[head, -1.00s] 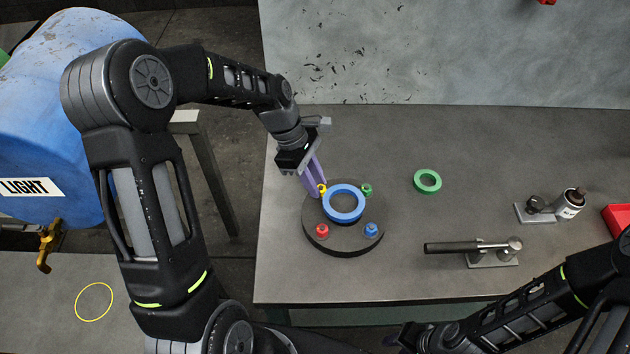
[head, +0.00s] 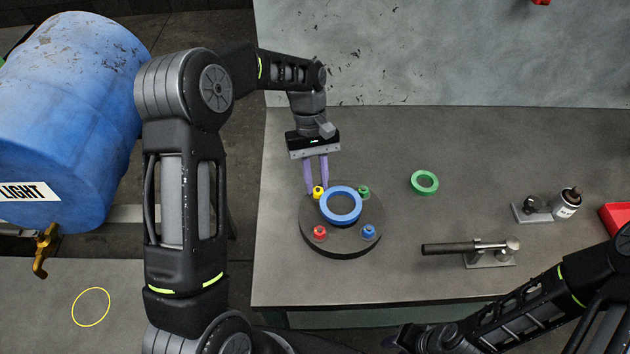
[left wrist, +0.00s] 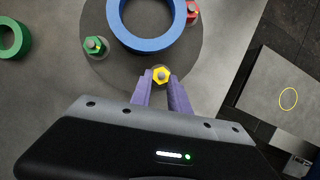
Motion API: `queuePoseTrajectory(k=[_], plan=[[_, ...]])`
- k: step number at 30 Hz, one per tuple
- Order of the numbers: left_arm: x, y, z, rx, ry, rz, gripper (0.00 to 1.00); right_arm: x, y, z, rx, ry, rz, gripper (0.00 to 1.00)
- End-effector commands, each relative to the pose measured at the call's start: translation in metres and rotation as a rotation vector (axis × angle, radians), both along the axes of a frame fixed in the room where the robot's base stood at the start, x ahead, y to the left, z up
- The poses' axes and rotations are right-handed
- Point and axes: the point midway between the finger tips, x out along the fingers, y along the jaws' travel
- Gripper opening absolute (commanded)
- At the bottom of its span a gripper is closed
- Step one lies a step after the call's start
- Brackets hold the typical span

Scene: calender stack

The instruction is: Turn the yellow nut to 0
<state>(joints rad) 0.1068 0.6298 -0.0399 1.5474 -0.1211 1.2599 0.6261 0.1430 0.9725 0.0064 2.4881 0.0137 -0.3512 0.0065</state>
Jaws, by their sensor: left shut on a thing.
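The yellow nut (head: 318,193) sits on a bolt at the upper left of a round dark disc (head: 341,239), beside a blue ring (head: 341,190). In the left wrist view the yellow nut (left wrist: 161,75) is hexagonal, with a paler bolt tip in its middle. My left gripper (head: 318,190) reaches down from behind with its purple fingers on either side of the nut, shut on it; in the left wrist view the fingers (left wrist: 161,77) flank the nut. No 0 mark can be made out. My right arm is at the lower right; its gripper is not clear.
The disc also carries a green nut (head: 363,191), a red nut (head: 319,232) and a blue nut (head: 368,231). A green ring (head: 424,182), a metal tool with a dark handle (head: 470,248), a small bottle (head: 567,203) and a red bin (head: 615,218) stand to the right.

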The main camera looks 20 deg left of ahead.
Motion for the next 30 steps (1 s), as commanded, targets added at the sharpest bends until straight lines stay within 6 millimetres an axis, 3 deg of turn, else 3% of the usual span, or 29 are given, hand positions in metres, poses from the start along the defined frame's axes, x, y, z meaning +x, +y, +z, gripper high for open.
queuePoseTrajectory(k=[30], plan=[[0.003, -0.014, 0.001, 0.001, -0.003, -0.942, 0.0, 0.001, 0.001, -0.013, 0.004, -0.006, 0.001, 0.36]])
